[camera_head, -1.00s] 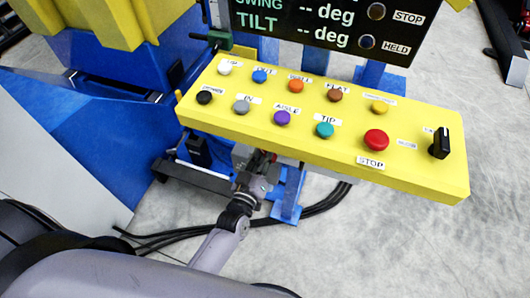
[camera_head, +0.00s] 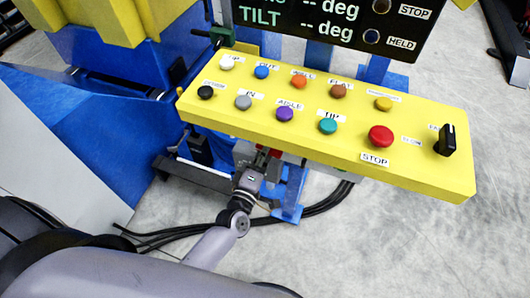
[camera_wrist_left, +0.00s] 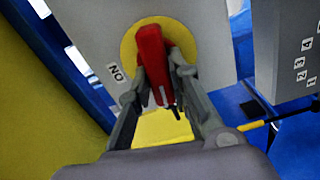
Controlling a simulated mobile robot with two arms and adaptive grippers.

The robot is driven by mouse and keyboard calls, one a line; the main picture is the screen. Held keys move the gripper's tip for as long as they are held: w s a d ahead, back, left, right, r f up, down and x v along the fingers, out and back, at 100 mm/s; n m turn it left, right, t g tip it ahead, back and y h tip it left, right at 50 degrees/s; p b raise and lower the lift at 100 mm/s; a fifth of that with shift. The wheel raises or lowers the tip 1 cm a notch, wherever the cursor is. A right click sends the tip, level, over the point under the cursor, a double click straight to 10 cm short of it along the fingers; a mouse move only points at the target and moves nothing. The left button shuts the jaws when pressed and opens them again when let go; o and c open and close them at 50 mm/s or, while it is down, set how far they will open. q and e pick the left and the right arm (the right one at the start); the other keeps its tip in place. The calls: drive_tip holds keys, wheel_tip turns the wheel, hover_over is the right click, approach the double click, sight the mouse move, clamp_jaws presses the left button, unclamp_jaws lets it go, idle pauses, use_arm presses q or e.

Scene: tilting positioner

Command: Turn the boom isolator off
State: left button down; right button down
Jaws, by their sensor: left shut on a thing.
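The boom isolator shows in the left wrist view as a red handle (camera_wrist_left: 151,62) on a round yellow plate (camera_wrist_left: 128,50), fixed to a grey box face (camera_wrist_left: 93,30). An "ON" label (camera_wrist_left: 117,73) sits left of the handle. The handle lies close to upright in that picture, leaning slightly. My left gripper (camera_wrist_left: 158,92) has its two fingers on either side of the handle and is shut on it. In the head view my left gripper (camera_head: 264,160) reaches under the front edge of the yellow panel, which hides most of the isolator. My right gripper is out of view.
The yellow button panel (camera_head: 220,118) overhangs the left gripper, with a red stop button (camera_head: 381,136) and a black selector (camera_head: 447,140). A dark display (camera_head: 330,20) stands behind. Black cables (camera_head: 320,205) lie on the floor. A grey numbered box (camera_wrist_left: 285,50) stands right of the isolator.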

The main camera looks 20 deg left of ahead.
use_arm(q)
drive_tip(key=shift+f+n, duration=0.1)
drive_tip(key=shift+n, duration=0.7)
drive_tip(key=c, duration=1.5)
unclamp_jaws()
drive_tip(key=s, duration=1.2)
drive_tip(key=shift+a, duration=0.25)
drive_tip(key=shift+f, duration=0.1)
